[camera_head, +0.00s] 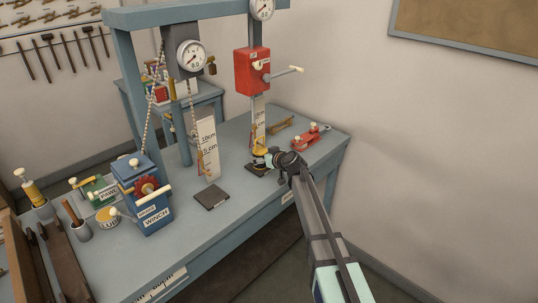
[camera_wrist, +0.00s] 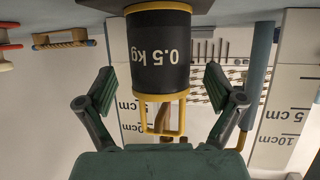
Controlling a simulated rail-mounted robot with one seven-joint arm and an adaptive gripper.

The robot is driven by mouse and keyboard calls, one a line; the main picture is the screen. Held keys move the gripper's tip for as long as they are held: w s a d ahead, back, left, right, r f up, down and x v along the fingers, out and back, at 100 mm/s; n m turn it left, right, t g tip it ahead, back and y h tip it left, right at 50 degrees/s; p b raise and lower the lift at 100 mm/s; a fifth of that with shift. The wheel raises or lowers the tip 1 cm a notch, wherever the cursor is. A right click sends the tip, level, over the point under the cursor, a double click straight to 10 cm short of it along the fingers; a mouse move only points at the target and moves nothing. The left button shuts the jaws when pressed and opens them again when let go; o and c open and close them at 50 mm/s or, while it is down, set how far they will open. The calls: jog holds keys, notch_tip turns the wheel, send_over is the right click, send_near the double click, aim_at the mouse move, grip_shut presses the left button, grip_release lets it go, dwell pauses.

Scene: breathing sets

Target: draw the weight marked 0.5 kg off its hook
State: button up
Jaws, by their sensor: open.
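The 0.5 kg weight is a black cylinder with yellow bands and a yellow loop handle. It fills the upper middle of the wrist view (camera_wrist: 160,62), its label upside down there. In the head view only a small yellow part (camera_head: 259,150) shows beside my gripper (camera_head: 272,158). My gripper (camera_wrist: 160,88) is open, with one finger on each side of the weight and its handle (camera_wrist: 163,132), apparently not touching either. A tan part shows through the handle; I cannot tell whether it is the hook.
A red box with a crank (camera_head: 252,72) hangs above the weight. A scale card (camera_head: 207,145) and a dark pad (camera_head: 212,197) are to its left. A red clamp-like tool (camera_head: 308,138) lies right. A blue winch (camera_head: 143,195) stands on the bench (camera_head: 190,255).

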jog(key=shift+x, duration=1.25)
jog(key=c, duration=1.7)
jog(key=shift+r+b, duration=0.2)
jog(key=shift+b, duration=0.15)
jog(key=shift+s+d, duration=0.1)
jog(key=shift+s+d+b, duration=1.15)
jog(key=shift+d+b, duration=0.2)
jog(key=shift+s+d+b, duration=1.15)
jog(key=shift+d+b, duration=0.15)
jog(key=shift+d, duration=0.15)
jog(key=shift+s+r, duration=0.1)
